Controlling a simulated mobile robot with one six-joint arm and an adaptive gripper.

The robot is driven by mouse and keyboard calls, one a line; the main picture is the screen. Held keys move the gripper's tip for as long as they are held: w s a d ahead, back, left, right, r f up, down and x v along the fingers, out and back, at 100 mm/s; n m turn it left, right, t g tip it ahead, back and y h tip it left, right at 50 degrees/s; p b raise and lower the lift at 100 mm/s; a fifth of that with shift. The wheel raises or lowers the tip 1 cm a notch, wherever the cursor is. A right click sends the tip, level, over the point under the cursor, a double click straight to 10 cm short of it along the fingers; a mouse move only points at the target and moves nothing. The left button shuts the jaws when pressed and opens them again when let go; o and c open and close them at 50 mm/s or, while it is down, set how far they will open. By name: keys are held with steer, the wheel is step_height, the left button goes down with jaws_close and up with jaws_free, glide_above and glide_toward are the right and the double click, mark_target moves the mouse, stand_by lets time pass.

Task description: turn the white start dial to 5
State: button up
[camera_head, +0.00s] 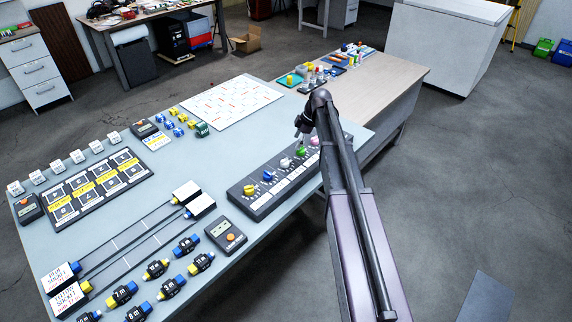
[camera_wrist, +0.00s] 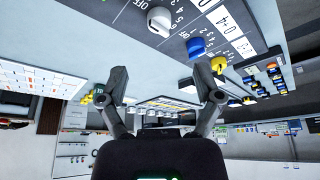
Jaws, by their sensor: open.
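The white start dial (camera_head: 284,163) sits on a dark dial panel (camera_head: 262,211) at the right edge of the pale table, between a blue dial (camera_head: 268,175) and a green dial (camera_head: 301,152). The white dial (camera_wrist: 159,20) is also at the top of the wrist view, with OFF and numbers printed beside it; its exact setting is too small to tell. My gripper (camera_head: 299,136) is above the panel's far part, near the green dial. In the wrist view my gripper (camera_wrist: 161,82) has its fingers wide apart, with nothing between them, apart from the white dial.
A yellow dial (camera_head: 249,190) and a pink dial (camera_head: 315,141) share the panel. A handheld grey box with an orange button (camera_head: 226,235) lies near its front end. Sliders, labelled blocks and a white sheet (camera_head: 232,101) cover the table to the left. A wooden table (camera_head: 385,80) adjoins behind.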

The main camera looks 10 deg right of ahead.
mark_target(286, 161)
steer(key=shift+b+x, duration=4.7)
steer(key=shift+x, duration=0.7)
steer(key=shift+s, duration=0.1)
steer(key=c, duration=1.1)
